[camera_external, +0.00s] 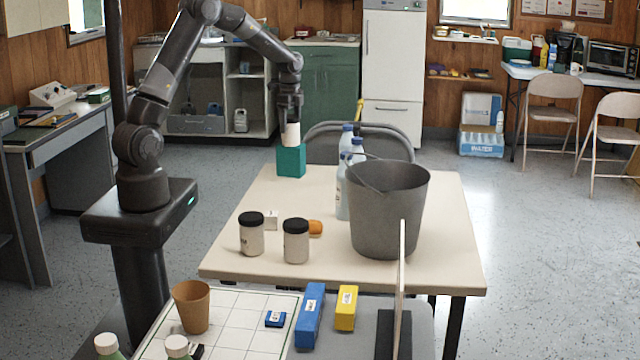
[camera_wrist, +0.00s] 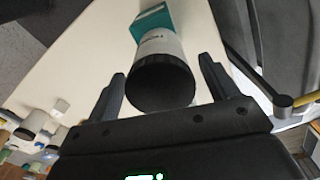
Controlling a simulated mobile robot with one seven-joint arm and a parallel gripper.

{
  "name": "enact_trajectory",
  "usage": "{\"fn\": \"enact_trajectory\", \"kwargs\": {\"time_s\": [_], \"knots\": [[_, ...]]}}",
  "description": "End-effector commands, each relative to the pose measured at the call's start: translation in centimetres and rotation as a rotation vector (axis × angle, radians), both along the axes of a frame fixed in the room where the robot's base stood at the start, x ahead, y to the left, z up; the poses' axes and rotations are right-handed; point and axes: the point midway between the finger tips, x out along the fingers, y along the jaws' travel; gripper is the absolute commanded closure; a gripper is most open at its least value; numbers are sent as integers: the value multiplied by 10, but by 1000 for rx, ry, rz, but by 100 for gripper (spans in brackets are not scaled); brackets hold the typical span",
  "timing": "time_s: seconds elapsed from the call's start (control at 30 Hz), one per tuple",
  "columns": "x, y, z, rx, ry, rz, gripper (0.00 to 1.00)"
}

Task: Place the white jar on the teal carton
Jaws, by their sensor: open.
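The white jar (camera_external: 291,134) stands upright on top of the teal carton (camera_external: 291,162) at the far left of the cream table. Its base appears to meet the carton's top. In the wrist view the white jar (camera_wrist: 161,44) shows its black lid toward me, with the teal carton (camera_wrist: 152,18) partly hidden beyond it. My gripper (camera_external: 290,118) is above the jar, around its upper part. In the wrist view my gripper (camera_wrist: 162,70) is open, with a finger on either side of the jar and gaps visible between.
Two black-lidded jars (camera_external: 251,238) (camera_external: 296,246), a small white box (camera_external: 271,220) and an orange item (camera_external: 315,228) sit nearer on the table (camera_external: 330,275). A grey bucket (camera_external: 390,220) and bottles (camera_external: 343,195) stand to the right. A grey chair (camera_external: 385,145) is behind.

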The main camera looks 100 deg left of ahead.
Motion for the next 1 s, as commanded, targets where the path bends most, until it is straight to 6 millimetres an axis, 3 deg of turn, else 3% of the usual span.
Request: {"fn": "enact_trajectory", "kwargs": {"time_s": [0.2,0.43,0.6,0.87,1.0], "knots": [[1,0,49,4,-3,0,20],[1,0,90,3,-2,0,20],[0,0,103,2,-2,0,20],[0,-1,105,1,-1,0,20],[10,-19,116,15,-10,3,20]]}}
